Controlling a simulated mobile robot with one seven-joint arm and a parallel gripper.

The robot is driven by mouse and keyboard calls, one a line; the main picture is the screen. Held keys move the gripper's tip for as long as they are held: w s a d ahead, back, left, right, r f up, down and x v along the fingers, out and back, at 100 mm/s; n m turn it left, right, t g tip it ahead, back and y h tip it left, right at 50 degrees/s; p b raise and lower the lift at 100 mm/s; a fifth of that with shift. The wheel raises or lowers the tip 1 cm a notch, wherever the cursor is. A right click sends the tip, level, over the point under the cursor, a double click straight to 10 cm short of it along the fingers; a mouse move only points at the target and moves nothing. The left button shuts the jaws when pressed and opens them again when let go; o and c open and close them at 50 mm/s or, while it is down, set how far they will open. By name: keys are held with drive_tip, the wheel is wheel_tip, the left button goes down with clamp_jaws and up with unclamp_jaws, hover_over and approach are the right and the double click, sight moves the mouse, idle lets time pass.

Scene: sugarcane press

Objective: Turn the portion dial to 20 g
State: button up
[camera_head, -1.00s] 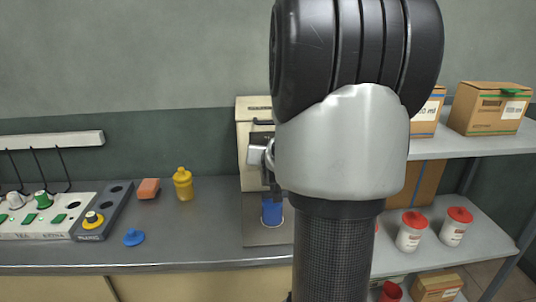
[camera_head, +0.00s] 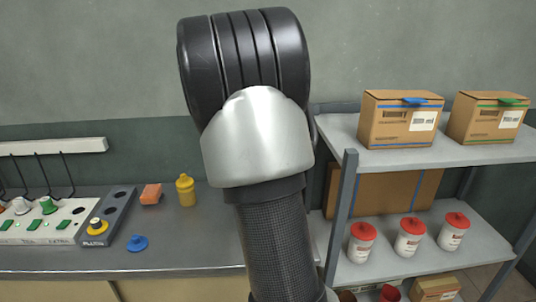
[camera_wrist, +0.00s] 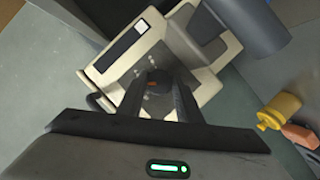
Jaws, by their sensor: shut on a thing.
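The fingers hide the dial's sides, and I cannot read any gram scale. In the head view my arm hides the press, the dial and my gripper.
A yellow bottle (camera_head: 186,190) and an orange block (camera_head: 151,194) stand on the grey counter (camera_head: 190,235), with a blue knob-like piece (camera_head: 137,243) nearer its front. A control panel (camera_head: 45,220) is at left. A shelf rack (camera_head: 345,205) with boxes and red-lidded tubs stands at right.

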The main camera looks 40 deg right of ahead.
drive_tip(key=n+h+p, duration=0.1)
drive_tip(key=n, duration=0.1)
drive_tip(key=shift+w+n, duration=0.1)
drive_tip(key=shift+n, duration=0.2)
drive_tip(key=shift+n+h+p, duration=0.45)
drive_tip(key=shift+n+h, duration=0.35)
drive_tip(key=shift+n, duration=0.3)
drive_tip(key=o, duration=1)
drive_tip(key=shift+o, duration=0.2)
drive_tip(key=shift+f, duration=0.1)
